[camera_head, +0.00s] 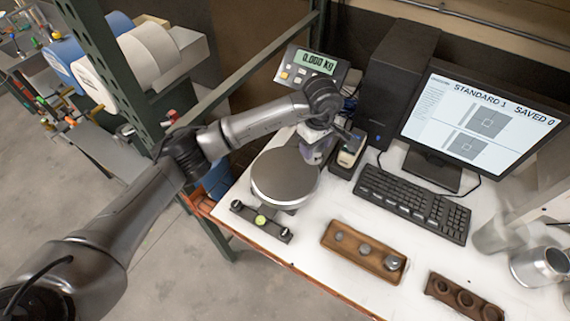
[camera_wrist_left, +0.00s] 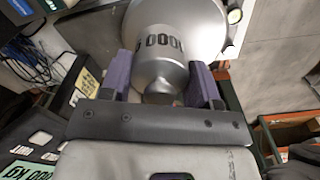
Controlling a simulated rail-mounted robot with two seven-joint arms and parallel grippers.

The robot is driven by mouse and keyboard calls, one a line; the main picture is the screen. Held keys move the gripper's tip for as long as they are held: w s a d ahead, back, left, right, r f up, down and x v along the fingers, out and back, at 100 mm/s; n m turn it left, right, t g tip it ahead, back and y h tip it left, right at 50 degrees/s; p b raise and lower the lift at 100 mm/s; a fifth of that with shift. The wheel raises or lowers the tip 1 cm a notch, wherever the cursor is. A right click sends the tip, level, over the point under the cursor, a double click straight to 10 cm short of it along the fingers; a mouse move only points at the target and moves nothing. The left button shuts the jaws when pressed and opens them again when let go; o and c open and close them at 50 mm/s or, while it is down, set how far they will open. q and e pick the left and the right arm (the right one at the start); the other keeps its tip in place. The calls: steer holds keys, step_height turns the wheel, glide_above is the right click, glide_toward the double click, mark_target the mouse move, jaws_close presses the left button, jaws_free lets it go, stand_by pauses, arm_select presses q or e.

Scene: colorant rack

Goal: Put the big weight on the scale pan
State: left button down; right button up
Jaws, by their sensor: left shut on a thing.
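My left gripper (camera_head: 322,132) is at the far right edge of the scale's round grey pan (camera_head: 285,174). In the left wrist view its purple fingers (camera_wrist_left: 160,84) are shut on the big weight (camera_wrist_left: 158,48), a silver cylinder with a narrow knob and dark printed digits. The pale pan (camera_wrist_left: 212,22) shows beyond the weight. In the head view the weight is mostly hidden by the gripper. I cannot tell whether it touches the pan. The scale display (camera_head: 316,62) reads 0.000 kg. My right gripper is not in view.
A wooden tray (camera_head: 345,263) with small weights lies right of the scale, near a dark ring block (camera_head: 465,297). A keyboard (camera_head: 413,203), monitor (camera_head: 480,115) and small device (camera_head: 346,155) stand behind. A bar with a green level (camera_head: 261,220) sits in front of the pan.

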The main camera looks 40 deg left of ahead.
arm_select(q)
steer(key=shift+w+a+r+n, duration=0.1)
steer(key=shift+a+n, duration=0.2)
steer(key=shift+n, duration=0.4)
steer(key=s+a+f+p, duration=0.1)
steer(key=a+f, duration=0.1)
steer(key=a, duration=0.1)
steer(key=s+a+f+p, duration=0.1)
steer(key=a+f, duration=0.2)
steer(key=a, duration=0.1)
steer(key=s+a+f+p, duration=0.1)
steer(key=a+f, duration=0.1)
steer(key=a, duration=0.2)
steer(key=shift+s+a+f, duration=0.1)
steer(key=shift+a+f, duration=0.05)
steer(key=shift+a, duration=0.1)
steer(key=shift+d+f+p, duration=0.1)
steer(key=shift+f+p, duration=0.7)
steer(key=shift+f, duration=1.25)
steer(key=shift+f, duration=0.15)
steer(key=shift+c, duration=1.7)
jaws_free()
